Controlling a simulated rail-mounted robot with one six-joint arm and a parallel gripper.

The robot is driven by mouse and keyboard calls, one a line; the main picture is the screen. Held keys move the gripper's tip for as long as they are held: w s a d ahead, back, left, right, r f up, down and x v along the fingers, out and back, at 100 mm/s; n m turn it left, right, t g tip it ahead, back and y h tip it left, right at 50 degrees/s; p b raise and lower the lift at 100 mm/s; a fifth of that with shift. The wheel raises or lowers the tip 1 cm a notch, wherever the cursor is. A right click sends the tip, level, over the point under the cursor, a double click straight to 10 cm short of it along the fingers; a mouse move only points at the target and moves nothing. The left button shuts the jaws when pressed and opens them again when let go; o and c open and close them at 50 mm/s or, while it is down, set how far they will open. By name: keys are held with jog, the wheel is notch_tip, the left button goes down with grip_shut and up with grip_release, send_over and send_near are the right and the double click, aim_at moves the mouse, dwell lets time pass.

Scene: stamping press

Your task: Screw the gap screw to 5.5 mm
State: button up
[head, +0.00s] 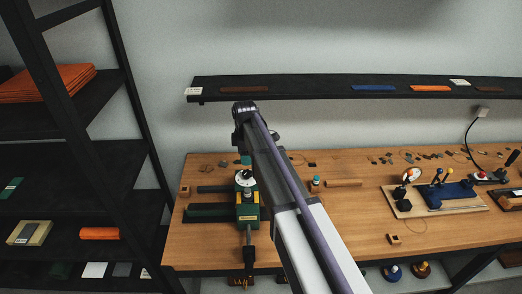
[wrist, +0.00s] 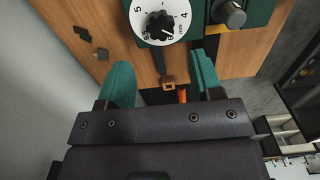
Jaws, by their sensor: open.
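The gap screw is a black lobed knob (wrist: 160,25) at the centre of a white dial (wrist: 141,18) with numbers and "mm" on it. I cannot read its setting surely. In the head view the white dial (head: 246,180) sits on top of the green press (head: 248,213) at the left of the bench. My gripper (wrist: 162,66) is open, with two teal fingers spread apart and nothing between them touching either one. In the wrist view the knob lies beyond the fingertips, apart from them. In the head view my arm hides most of the gripper.
A grey round knob (wrist: 231,14) is beside the dial on the green body. The wooden bench (head: 350,225) holds small loose parts and a blue fixture (head: 446,194) at the right. A black shelf (head: 320,87) runs along the wall. A dark rack stands at the left.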

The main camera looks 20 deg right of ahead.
aim_at(247, 172)
jog(key=shift+a, duration=0.1)
notch_tip(247, 172, down, 10)
jog(key=b, duration=0.9)
jog(key=shift+r+b, duration=0.15)
jog(key=shift+b, duration=0.15)
jog(key=shift+r+p, duration=0.3)
jog(key=shift+c, duration=0.8)
jog(key=c, duration=0.6)
jog(key=shift+o, duration=0.2)
jog(key=m, duration=1.6)
jog(key=shift+m, duration=0.3)
jog(key=m, duration=0.4)
jog(key=o, duration=1)
jog(key=shift+r, duration=0.15)
